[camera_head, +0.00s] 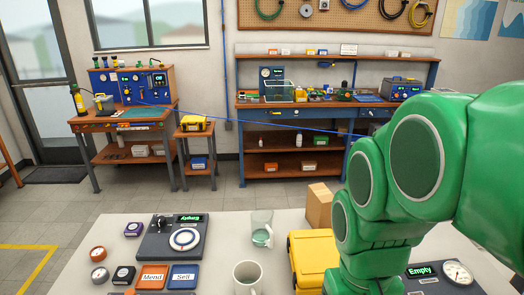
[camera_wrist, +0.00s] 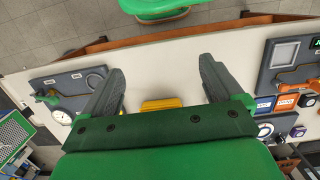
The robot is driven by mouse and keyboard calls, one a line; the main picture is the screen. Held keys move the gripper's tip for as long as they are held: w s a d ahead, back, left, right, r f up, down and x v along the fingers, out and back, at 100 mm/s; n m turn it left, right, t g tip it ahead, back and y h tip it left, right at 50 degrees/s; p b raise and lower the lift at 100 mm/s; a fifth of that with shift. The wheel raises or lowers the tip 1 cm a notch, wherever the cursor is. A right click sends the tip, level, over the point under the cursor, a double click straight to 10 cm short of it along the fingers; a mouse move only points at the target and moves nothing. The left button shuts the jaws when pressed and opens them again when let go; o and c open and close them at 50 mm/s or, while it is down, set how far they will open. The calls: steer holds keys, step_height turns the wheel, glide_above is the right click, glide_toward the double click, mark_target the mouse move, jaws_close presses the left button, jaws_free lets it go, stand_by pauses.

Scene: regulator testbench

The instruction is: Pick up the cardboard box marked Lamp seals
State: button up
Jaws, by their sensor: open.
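A plain brown cardboard box (camera_head: 318,206) stands on the white table in the head view, behind the yellow case and left of my green arm. No marking on it can be read, so I cannot tell whether it is the Lamp seals box. My gripper (camera_wrist: 162,66) is open and empty in the wrist view, its two grey fingers spread above the white table. The gripper does not show in the head view, where the arm fills the right side. I see no cardboard box between the fingers in the wrist view.
The white table (camera_head: 205,219) holds a yellow case (camera_head: 313,257), a glass (camera_head: 261,228), a mug (camera_head: 247,276), a dial device (camera_head: 176,238) and Mend and Sell blocks. A display (camera_head: 437,272) reads Empty at right. Benches with small boxes stand behind, across open floor.

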steer(key=w+d+f+n+t, duration=0.1)
steer(key=w+d+t, duration=0.15)
steer(key=w, duration=0.75)
steer(key=w+d+f+t, duration=0.1)
steer(key=w+d+t, duration=0.15)
steer(key=w, duration=0.65)
steer(key=w+d+f+n+t, duration=0.1)
steer(key=w+d+t, duration=0.15)
steer(key=w, duration=0.75)
step_height(320, 180, up, 3)
steer(key=t+y, duration=0.3)
steer(key=t, duration=0.4)
glide_above(324, 194)
steer(key=s+d, duration=0.1)
steer(key=s, duration=0.5)
steer(key=shift+w+a+f, duration=0.1)
steer(key=shift+w+f, duration=0.25)
steer(key=shift+f, duration=1.6)
steer(key=shift+w+a+f, duration=0.1)
steer(key=shift+w+f, duration=0.25)
steer(key=shift+f, duration=1.65)
steer(key=shift+w+f, duration=0.35)
steer(key=shift+f, duration=1.6)
steer(key=shift+x, duration=2.75)
steer(key=shift+w+d+r, duration=0.1)
steer(key=shift+c, duration=0.2)
steer(key=c, duration=1.6)
steer(key=shift+o, duration=0.2)
